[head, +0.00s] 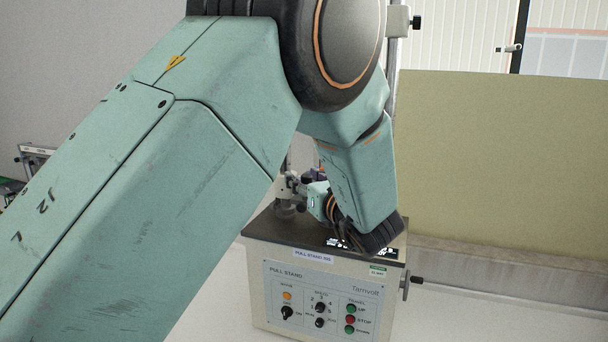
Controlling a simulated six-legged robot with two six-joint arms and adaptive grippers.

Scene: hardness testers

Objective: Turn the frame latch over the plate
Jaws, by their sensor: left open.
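The pull stand (325,300) is a cream box with a dark top plate (268,232), in the lower middle of the head view. My left arm reaches across from the left and covers much of it. My left gripper (297,187) is small and partly hidden behind my arm, just above the plate's back left part. It is open. Grey metal parts (285,208) stand on the plate close below it; I cannot tell whether they touch. I cannot make out the frame latch; my arm may cover it. My right gripper is not in view.
An upright post (395,50) with a black knob rises behind my arm. A crank handle (407,284) and rod stick out to the stand's right. A beige panel (500,160) stands behind. The white bench right of the stand is clear apart from the rod.

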